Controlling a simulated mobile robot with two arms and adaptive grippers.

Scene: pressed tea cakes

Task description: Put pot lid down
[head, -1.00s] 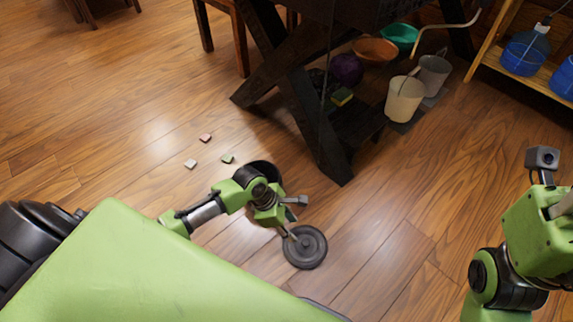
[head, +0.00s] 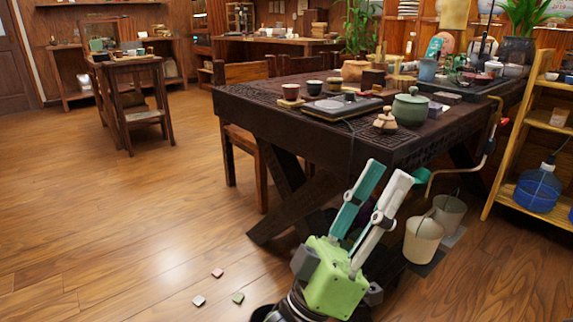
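Nothing shows between the fingers. The dark round lid seen earlier on the floor is out of view now. A dark round rim (head: 262,313), perhaps of a pot, shows at the bottom edge, mostly hidden behind my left arm. A green lidded pot (head: 410,108) stands on the dark table (head: 255,112), beyond the gripper. My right gripper is not in view.
Three small tiles, pink (head: 217,273), white (head: 199,300) and green (head: 238,297), lie on the floor. Pale buckets (head: 423,240) stand under the table. A wooden shelf (head: 540,115) is at the right. The floor at left is open.

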